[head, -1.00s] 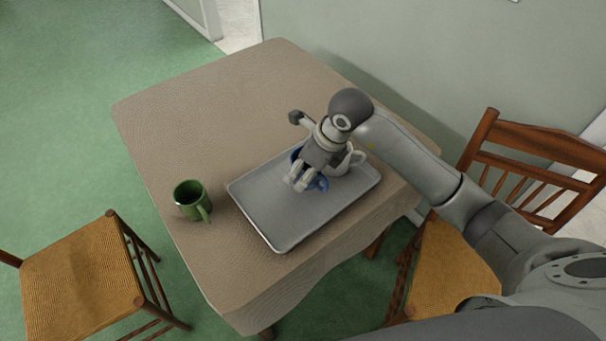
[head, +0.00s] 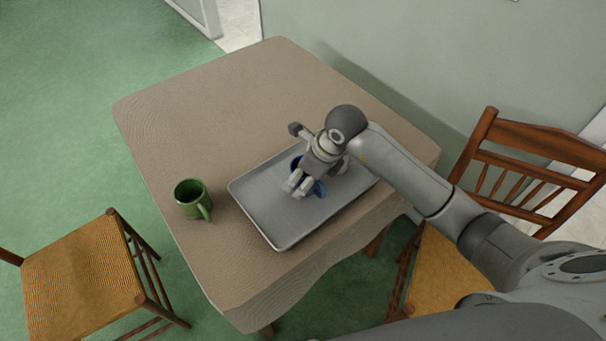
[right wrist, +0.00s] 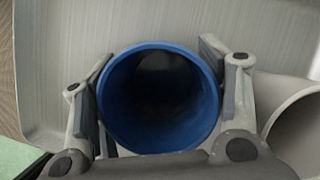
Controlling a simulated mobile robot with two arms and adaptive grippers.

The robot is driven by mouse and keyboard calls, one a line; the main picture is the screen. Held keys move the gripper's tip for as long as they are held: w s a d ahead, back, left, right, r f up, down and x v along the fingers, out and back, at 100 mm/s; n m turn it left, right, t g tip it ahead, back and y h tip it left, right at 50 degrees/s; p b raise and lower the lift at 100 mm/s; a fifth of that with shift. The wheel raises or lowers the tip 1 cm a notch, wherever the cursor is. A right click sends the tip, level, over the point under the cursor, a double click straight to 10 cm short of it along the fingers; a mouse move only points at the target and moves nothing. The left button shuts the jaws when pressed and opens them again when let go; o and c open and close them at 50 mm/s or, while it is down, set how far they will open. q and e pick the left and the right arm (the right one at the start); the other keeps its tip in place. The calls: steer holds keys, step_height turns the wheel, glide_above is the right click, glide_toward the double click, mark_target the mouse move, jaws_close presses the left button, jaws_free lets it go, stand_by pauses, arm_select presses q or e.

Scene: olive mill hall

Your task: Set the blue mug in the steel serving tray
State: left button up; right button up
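The blue mug (head: 319,188) is over the steel serving tray (head: 284,237), toward its back part. My right gripper (head: 297,187) is around the mug from above and hides much of it in the head view. In the right wrist view the mug (right wrist: 160,100) is upright, open end toward the camera, with the two fingers (right wrist: 160,92) against its opposite sides. The tray floor (right wrist: 150,22) shows around it. Whether the mug's base touches the tray is hidden. My left gripper is not in view.
A pale cup-like vessel (right wrist: 290,105) is close to the right finger in the wrist view. A green mug (head: 191,198) stands left of the tray on the cloth-covered table (head: 210,110). The table's back left is clear. Chairs (head: 85,275) stand on both sides.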

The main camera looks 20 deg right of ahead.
steer(key=shift+r, duration=0.1)
steer(key=shift+r, duration=0.3)
steer(key=v, duration=1.1)
steer(key=shift+r, duration=0.25)
steer(key=shift+s+d, duration=0.1)
steer(key=shift+s, duration=0.05)
